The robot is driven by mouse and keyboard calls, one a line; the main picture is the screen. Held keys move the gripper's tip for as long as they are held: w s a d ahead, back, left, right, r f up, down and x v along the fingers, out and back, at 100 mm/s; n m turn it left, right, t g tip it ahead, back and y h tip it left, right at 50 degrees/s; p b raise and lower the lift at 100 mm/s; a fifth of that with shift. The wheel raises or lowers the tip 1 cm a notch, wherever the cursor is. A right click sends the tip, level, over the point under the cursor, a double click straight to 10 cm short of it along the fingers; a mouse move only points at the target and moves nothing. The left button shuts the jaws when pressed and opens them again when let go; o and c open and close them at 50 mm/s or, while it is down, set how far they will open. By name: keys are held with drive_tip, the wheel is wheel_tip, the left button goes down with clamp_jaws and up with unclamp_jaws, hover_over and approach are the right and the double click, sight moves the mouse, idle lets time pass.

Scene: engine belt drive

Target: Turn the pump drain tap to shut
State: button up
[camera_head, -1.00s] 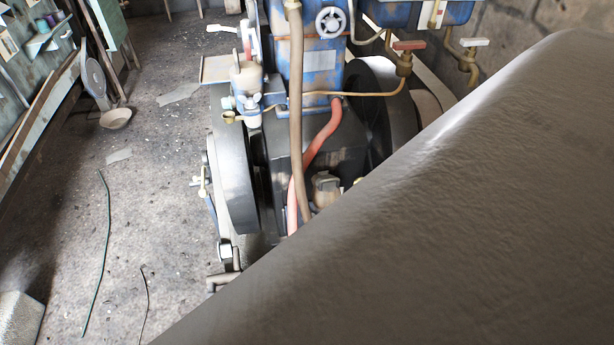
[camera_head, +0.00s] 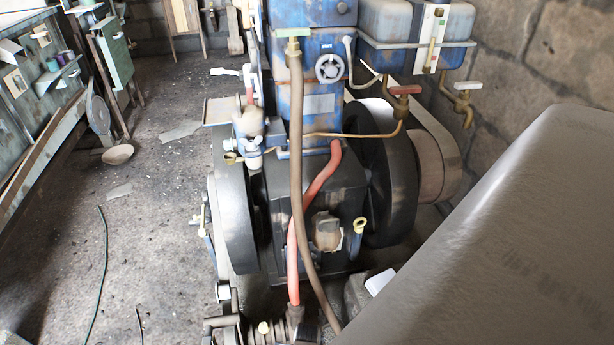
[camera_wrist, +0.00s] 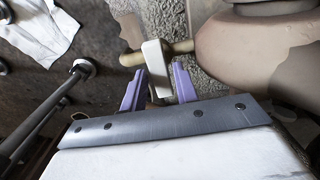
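In the wrist view a tap with a flat white lever (camera_wrist: 156,66) sits on a short brass-coloured pipe (camera_wrist: 131,59) that runs into a large tan rounded body (camera_wrist: 250,50) at the right. I take it to be the pump drain tap. The lever stands across the pipe. My gripper (camera_wrist: 158,82) has two purple fingers, one on each side of the lever's near end. The fingers are apart, with a gap visible on the right; whether the left finger touches the lever I cannot tell. In the head view I cannot make out this tap or my gripper.
The blue engine (camera_head: 315,70) with black flywheels (camera_head: 385,180) stands in mid-view. Red-handled (camera_head: 405,90) and pale-handled (camera_head: 467,86) taps hang under its tank. A brown hose (camera_head: 297,160) and red hose (camera_head: 320,180) run down its front. A white cloth (camera_wrist: 38,28) lies upper left in the wrist view.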

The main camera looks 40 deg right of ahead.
drive_tip(key=shift+o, duration=1)
wheel_tip(320, 180, up, 14)
drive_tip(key=shift+p, duration=0.4)
drive_tip(key=shift+f, duration=0.1)
